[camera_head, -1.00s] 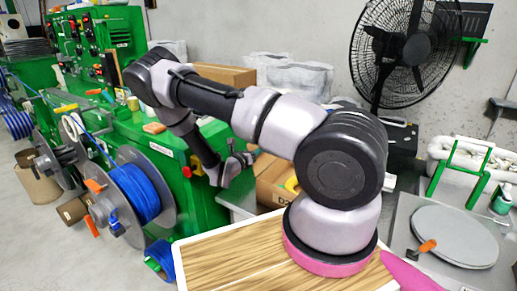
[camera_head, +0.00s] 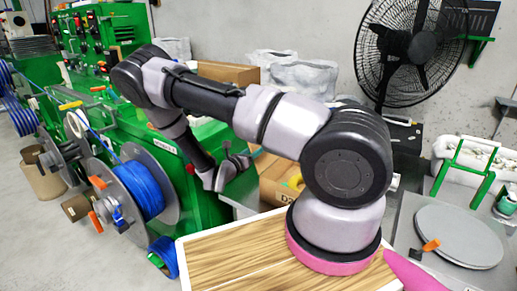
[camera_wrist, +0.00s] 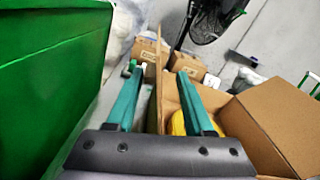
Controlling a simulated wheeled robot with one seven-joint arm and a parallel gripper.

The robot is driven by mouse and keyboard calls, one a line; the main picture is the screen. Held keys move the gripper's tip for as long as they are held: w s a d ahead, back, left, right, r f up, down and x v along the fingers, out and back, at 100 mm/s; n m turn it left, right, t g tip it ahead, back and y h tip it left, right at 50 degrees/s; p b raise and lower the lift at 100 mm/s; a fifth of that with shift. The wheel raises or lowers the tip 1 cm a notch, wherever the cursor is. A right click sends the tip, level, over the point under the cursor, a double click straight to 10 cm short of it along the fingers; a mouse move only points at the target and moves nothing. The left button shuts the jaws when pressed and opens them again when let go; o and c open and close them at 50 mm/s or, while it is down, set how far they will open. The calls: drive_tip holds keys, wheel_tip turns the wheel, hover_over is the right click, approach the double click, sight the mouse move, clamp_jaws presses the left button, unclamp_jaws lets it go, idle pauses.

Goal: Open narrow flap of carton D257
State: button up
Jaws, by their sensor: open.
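The brown cardboard carton (camera_head: 273,192) stands beyond the wooden-topped surface in the head view, partly hidden behind my arm. Only part of its lettering, starting with "D", shows there. In the wrist view the open carton (camera_wrist: 282,118) is at the right, with a yellow thing (camera_wrist: 178,124) inside. An upright cardboard flap (camera_wrist: 159,62) stands between my two teal fingers, seen nearly edge-on. My gripper (camera_wrist: 158,73) is open, one finger on each side of the flap, with gaps visible. In the head view my gripper (camera_head: 240,160) is at the carton's left side.
A green machine (camera_head: 205,205) stands close on the left, and its side (camera_wrist: 50,70) fills the wrist view's left. More cartons (camera_wrist: 187,64) stand farther back. A fan (camera_head: 412,45) stands behind. A blue cable reel (camera_head: 140,190) is at the left.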

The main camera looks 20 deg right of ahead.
drive_tip(key=v, duration=0.8)
idle(0.4)
idle(0.5)
drive_tip(key=v, duration=1)
drive_tip(key=shift+s+a, duration=0.2)
drive_tip(key=shift+a, duration=0.1)
